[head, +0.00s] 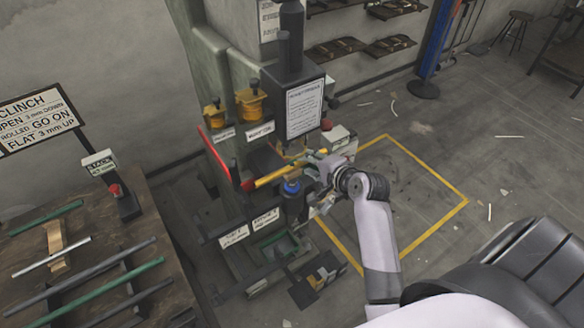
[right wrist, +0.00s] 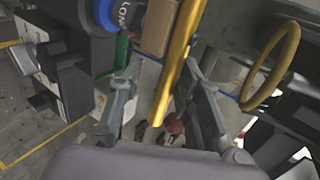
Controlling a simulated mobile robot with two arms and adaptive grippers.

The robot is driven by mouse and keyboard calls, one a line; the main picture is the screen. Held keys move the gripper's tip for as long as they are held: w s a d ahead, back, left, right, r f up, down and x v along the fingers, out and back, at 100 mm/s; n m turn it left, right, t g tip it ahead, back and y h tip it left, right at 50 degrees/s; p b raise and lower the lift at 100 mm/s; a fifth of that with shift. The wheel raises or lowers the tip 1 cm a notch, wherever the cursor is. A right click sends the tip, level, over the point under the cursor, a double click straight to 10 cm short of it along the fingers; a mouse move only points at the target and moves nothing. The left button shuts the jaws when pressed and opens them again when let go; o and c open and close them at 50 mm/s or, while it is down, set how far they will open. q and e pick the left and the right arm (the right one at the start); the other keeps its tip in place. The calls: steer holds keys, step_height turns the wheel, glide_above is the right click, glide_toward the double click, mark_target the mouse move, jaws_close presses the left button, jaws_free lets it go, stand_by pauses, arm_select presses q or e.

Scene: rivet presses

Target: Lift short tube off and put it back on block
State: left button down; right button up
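A yellow tube-like bar (head: 277,175) lies across the front of the press, with a red end at its left. In the right wrist view the bar (right wrist: 178,55) runs between my right gripper's fingers, nearer the right finger. A tan block (right wrist: 157,27) is beside its upper part. A blue cylinder (right wrist: 108,12) lettered "LONG" stands left of it; it also shows in the head view (head: 291,187). I cannot tell which piece is the short tube. My right gripper (head: 312,172) is at the press, fingers (right wrist: 160,78) spread with a gap beside the bar. My left gripper is out of view.
The green press (head: 225,95) rises behind, with a notice board (head: 304,108) on its column. A yellow ring (right wrist: 272,66) is near the right finger. A wooden table (head: 150,225) with several rods stands at the left. A yellow floor outline (head: 430,170) encloses open floor at the right.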

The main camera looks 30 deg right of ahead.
steer(key=shift+s+f, duration=0.25)
steer(key=shift+f, duration=0.2)
jaws_close()
steer(key=shift+a, duration=0.1)
steer(key=shift+r, duration=0.15)
steer(key=s+d+r+b, duration=0.1)
steer(key=s+b, duration=0.3)
steer(key=s, duration=1.3)
steer(key=shift+s+d+r+b, duration=0.25)
steer(key=shift+r+b, duration=0.1)
steer(key=shift+r, duration=0.1)
steer(key=shift+r, duration=0.15)
steer(key=shift+r+p, duration=1.7)
steer(key=shift+p, duration=0.95)
